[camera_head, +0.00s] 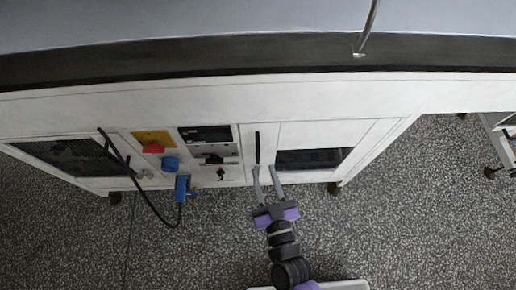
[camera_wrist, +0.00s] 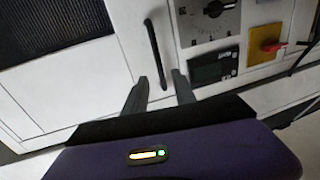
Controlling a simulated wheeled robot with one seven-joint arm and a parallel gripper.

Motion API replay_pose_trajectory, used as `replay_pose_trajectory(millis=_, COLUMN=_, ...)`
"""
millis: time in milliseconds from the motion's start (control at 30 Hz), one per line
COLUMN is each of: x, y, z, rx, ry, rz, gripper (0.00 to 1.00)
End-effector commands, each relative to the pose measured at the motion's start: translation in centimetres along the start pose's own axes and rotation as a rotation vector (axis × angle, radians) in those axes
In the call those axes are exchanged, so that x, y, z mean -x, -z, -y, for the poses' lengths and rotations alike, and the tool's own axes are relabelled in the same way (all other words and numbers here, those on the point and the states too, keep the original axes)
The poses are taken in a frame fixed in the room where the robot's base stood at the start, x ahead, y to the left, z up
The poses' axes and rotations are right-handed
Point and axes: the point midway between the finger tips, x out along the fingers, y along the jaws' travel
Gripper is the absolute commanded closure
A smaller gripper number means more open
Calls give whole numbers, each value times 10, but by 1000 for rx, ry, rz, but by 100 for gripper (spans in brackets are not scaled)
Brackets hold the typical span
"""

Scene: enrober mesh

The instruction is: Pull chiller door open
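The chiller door (camera_head: 300,134) is a white panel on the front of the machine, with a dark mesh window in it; it looks shut. Its handle (camera_head: 257,148) is a slim black bar near the door's left edge. In the wrist view the handle (camera_wrist: 153,50) runs down toward my fingers, and the white door (camera_wrist: 90,85) lies to its left. My gripper (camera_head: 265,168) is open, its two grey fingers pointing at the handle's lower end. In the wrist view my gripper (camera_wrist: 161,86) has the handle's end between or just beyond the fingertips; contact cannot be told.
Left of the door is a control panel with a red switch (camera_head: 153,148), a blue connector (camera_head: 170,164) and a dark display (camera_head: 205,135). A black cable (camera_head: 140,187) hangs in front. A wheeled frame (camera_head: 500,135) stands far right. The speckled floor (camera_head: 400,220) before the machine is clear.

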Motion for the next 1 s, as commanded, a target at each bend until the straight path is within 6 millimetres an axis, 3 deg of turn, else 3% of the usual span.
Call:
replay_pose_trajectory(millis=500, x=-68, y=1, z=0, rx=1, ry=0, rz=-1, gripper=67)
replay_pose_trajectory(millis=867, x=-74, y=0, z=0, rx=0, ry=0, rz=1, gripper=67)
replay_pose_trajectory(millis=900, x=-74, y=0, z=0, rx=0, ry=0, rz=1, gripper=69)
replay_pose_trajectory(millis=1000, x=-74, y=0, z=0, rx=0, ry=0, rz=0, gripper=89)
